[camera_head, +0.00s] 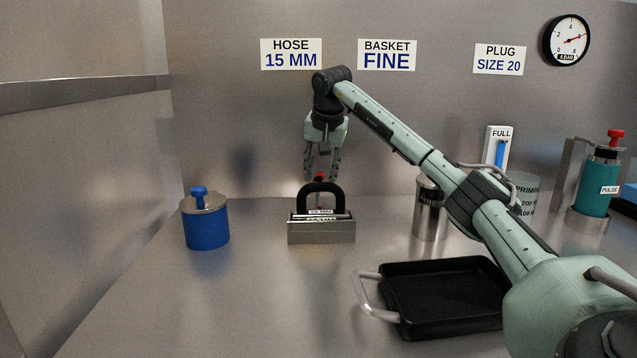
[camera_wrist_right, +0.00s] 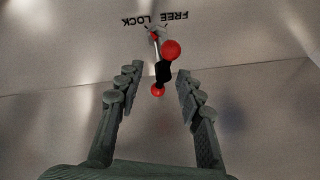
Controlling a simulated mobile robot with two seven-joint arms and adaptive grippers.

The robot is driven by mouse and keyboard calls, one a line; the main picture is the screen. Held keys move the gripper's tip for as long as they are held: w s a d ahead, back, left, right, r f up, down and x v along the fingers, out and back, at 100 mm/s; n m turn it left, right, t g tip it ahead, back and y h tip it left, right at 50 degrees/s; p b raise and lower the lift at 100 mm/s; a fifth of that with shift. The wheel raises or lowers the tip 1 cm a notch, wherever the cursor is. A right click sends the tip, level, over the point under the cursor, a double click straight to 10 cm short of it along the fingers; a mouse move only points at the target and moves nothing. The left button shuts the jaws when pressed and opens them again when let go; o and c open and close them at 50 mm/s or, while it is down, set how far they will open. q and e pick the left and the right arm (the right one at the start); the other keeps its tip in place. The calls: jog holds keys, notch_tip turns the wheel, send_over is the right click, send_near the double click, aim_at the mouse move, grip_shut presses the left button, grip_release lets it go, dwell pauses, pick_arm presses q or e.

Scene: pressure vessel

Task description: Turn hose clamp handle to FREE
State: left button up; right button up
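The clamp handle shows in the right wrist view as a thin metal rod with a black part (camera_wrist_right: 162,72), a large red ball (camera_wrist_right: 171,50) and a smaller red end (camera_wrist_right: 157,91). The words LOCK (camera_wrist_right: 133,21) and FREE (camera_wrist_right: 173,16) appear upside down beyond it, LOCK left, FREE right. The rod's base lies between the words; I cannot tell which it points at. My right gripper (camera_head: 322,168) is open and points down, its fingers on either side of the handle's lower end in the wrist view (camera_wrist_right: 157,88). My left gripper is out of view.
A metal block with a black arched handle (camera_head: 321,190) stands in front of the red tip. A blue canister (camera_head: 206,228) stands to the left. A metal cylinder (camera_head: 430,215) and a black tray (camera_head: 440,325) are to the right, near my right arm. The bench's left front is clear.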

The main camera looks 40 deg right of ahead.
aim_at(319, 179)
jog(key=shift+x, duration=1.55)
jog(key=shift+c, duration=0.5)
jog(key=shift+w+a, duration=0.1)
grip_shut()
